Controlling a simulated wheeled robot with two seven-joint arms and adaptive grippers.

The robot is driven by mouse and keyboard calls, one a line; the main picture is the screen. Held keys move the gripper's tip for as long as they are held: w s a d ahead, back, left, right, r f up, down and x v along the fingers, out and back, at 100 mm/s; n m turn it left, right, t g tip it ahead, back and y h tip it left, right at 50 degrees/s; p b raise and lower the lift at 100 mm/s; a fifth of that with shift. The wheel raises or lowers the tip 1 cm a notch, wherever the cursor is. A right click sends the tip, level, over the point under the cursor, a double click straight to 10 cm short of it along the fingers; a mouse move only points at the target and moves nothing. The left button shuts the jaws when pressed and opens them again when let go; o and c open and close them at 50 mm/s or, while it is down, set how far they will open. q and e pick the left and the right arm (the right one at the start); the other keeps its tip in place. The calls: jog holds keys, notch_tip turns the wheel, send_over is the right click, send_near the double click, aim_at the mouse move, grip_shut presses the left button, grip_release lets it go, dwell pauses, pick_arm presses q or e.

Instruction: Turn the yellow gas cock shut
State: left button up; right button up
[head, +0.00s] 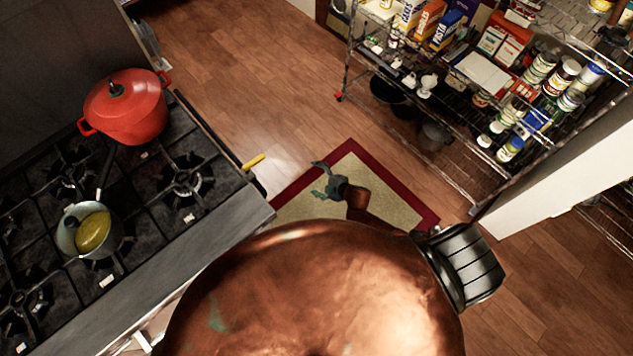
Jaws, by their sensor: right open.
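The yellow gas cock (254,161) shows as a short yellow lever at the right side of the range (235,215), sticking out over the wooden floor. Its body and pipe are hidden or too small to make out. My right gripper (317,180) is right of the lever and a little lower in the picture, apart from it. Its two grey-green fingers are spread, empty, and point left toward the range. My left gripper is not in view.
A red pot (126,105) and a small pan (90,230) with yellow contents stand on the range. A red-bordered mat (390,178) lies on the floor below my gripper. A loaded wire shelf (455,165) stands at the right.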

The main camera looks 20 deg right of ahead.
jog(key=shift+s+d+f+m, duration=0.3)
jog(key=shift+s+d+f, duration=0.1)
jog(key=shift+s+f, duration=0.2)
jog(key=s+d+f+m+g+h, duration=0.2)
jog(key=s+d+f+m, duration=0.2)
jog(key=s+f, duration=0.5)
jog(key=s+d+f+m+g+h, duration=0.2)
jog(key=s+d+f+m, duration=0.3)
jog(key=s, duration=0.7)
jog(key=s+f+m+g, duration=0.2)
jog(key=s+f, duration=0.2)
jog(key=s, duration=1.1)
jog(key=s+f+m+g+h, duration=0.1)
jog(key=s+f+m+g, duration=0.2)
jog(key=s, duration=1.2)
notch_tip(320, 180, down, 3)
jog(key=shift+d+r+m, duration=0.2)
jog(key=shift+d+m, duration=0.1)
jog(key=shift+d, duration=0.05)
